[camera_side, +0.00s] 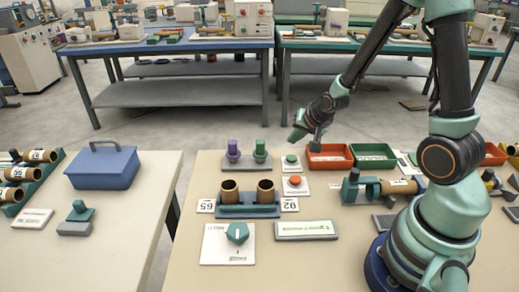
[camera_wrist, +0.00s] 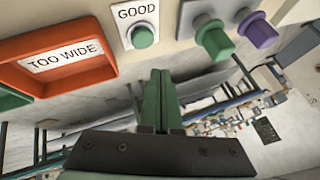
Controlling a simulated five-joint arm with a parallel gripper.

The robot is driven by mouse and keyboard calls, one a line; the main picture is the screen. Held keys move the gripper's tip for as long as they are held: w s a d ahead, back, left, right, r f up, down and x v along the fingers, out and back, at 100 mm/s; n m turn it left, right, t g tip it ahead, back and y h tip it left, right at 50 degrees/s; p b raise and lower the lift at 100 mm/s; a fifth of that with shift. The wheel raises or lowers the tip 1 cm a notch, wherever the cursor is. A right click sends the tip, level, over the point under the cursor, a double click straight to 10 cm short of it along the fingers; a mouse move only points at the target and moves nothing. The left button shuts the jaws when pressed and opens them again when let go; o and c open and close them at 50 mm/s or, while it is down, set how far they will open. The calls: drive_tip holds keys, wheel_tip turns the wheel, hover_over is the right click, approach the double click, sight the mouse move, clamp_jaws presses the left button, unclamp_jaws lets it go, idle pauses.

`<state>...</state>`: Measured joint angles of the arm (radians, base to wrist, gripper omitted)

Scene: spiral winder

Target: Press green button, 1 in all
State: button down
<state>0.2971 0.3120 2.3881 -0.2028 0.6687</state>
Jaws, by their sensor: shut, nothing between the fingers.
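The green button (camera_side: 292,159) sits on a small white plate near the far edge of the right table. In the wrist view the green button (camera_wrist: 143,36) shows in full beside the label GOOD. My gripper (camera_side: 297,138) is shut and empty, above the button in the side view and apart from it. In the wrist view my green gripper fingers (camera_wrist: 160,76) are together, their tips just below and right of the button in the picture.
A green plug (camera_side: 260,152) and a purple plug (camera_side: 233,152) stand left of the button. An orange tray (camera_side: 329,166), labelled TOO WIDE in the wrist view, is to its right. A red button (camera_side: 295,181) lies nearer. Two brown tubes (camera_side: 230,192) stand in a blue holder.

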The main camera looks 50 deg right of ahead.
sight(292, 159)
drive_tip(key=shift+f, duration=1.7)
drive_tip(key=shift+f, duration=0.1)
idle(0.7)
drive_tip(key=shift+a+f, duration=0.1)
drive_tip(key=shift+f, duration=0.25)
drive_tip(key=shift+f, duration=0.4)
idle(0.7)
drive_tip(key=shift+r, duration=0.85)
drive_tip(key=shift+r, duration=2.5)
